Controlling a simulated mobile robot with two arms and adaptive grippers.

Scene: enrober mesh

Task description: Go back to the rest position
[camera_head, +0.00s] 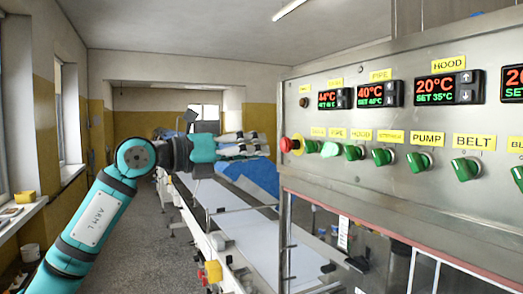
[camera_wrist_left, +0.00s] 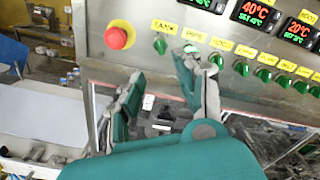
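My left arm comes in from the left in the camera_head view, with its gripper (camera_head: 250,144) held out to the right, a little left of the machine's control panel (camera_head: 410,120). In the left wrist view the two fingers of the left gripper (camera_wrist_left: 162,68) stand apart with nothing between them. They point toward the panel's lower left, near the green TANK knob (camera_wrist_left: 160,45) and the PIPE knob (camera_wrist_left: 191,48). I cannot tell whether a fingertip touches a knob. My right gripper is in neither view.
A red emergency button (camera_head: 291,144) sticks out at the panel's left end. Several green knobs and lit displays (camera_head: 380,93) line the panel. A white conveyor (camera_head: 255,235) runs below and behind, with blue cloth (camera_head: 250,175) at its far end. The grey floor (camera_head: 145,240) at left is open.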

